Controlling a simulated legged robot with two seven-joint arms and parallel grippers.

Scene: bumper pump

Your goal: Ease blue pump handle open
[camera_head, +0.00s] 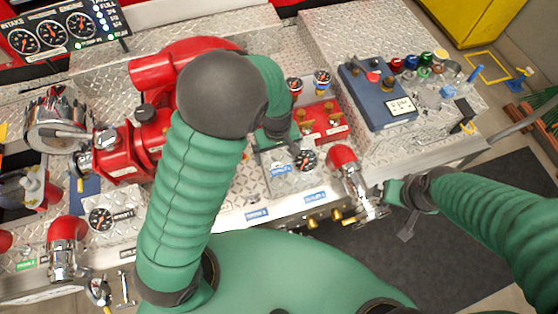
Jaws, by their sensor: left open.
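My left gripper (277,138) is open above the silver panel, just up and left of a small round gauge (306,160). A blue label (280,169) lies on the panel just below the gripper. I cannot clearly make out the blue pump handle; it may be hidden by my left gripper or arm. My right gripper (385,197) is at the right, close beside the chrome end of a red elbow outlet (343,158). I cannot tell whether it touches the outlet or whether its jaws are open.
A red block with brass fittings (321,120) and a blue control box (376,96) stand beyond the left gripper. Several coloured knobs are farther right. Large red piping (122,150) is at the left. My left arm hides the middle of the panel.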

